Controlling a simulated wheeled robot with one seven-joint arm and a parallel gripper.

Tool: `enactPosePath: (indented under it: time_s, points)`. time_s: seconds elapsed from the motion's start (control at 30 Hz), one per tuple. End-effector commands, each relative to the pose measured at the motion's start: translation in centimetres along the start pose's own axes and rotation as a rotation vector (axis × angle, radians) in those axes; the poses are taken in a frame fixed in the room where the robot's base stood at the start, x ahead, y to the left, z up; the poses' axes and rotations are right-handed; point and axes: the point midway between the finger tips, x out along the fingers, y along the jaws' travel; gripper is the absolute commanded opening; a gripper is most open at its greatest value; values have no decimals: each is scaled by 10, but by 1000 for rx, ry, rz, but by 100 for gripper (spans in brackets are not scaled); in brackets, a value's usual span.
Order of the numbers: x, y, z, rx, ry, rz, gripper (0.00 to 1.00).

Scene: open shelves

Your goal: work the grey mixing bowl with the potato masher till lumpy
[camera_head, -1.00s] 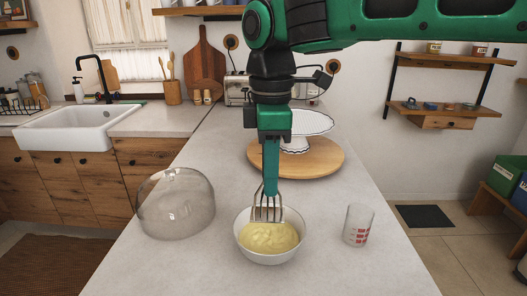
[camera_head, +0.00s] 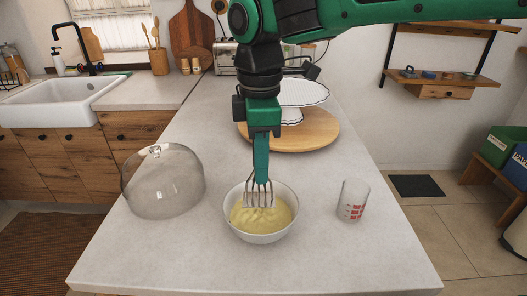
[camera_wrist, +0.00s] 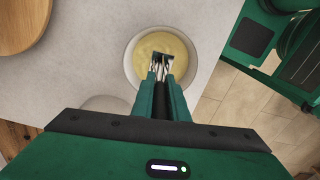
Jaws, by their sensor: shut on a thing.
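The grey mixing bowl (camera_head: 287,198) stands upright on the counter and holds a yellow mash (camera_head: 262,217). It also shows in the wrist view (camera_wrist: 131,62). The potato masher (camera_head: 259,190) has a metal pronged head, which is down at the mash inside the bowl; its lowest ends are hard to make out. My gripper (camera_head: 261,150) is above the bowl, pointing down, shut on the masher's upper part. In the wrist view my gripper's two fingers (camera_wrist: 161,92) are close together around the masher, with its head over the mash.
A clear glass dome (camera_head: 163,185) stands left of the bowl. A measuring glass (camera_head: 352,203) with red marks stands to the right. Behind is a round wooden board (camera_head: 318,138) bearing a white cake stand (camera_head: 303,93). The counter's front edge is clear.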

Motion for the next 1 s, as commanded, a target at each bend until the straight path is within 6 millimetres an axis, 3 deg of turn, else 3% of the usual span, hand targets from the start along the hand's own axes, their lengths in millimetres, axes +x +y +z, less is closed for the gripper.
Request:
enactPosePath:
  time_s: [0.6,1.0]
  points:
    - [52,0,0,0,-1,-1,0]
    - [68,0,0,1,1,1,0]
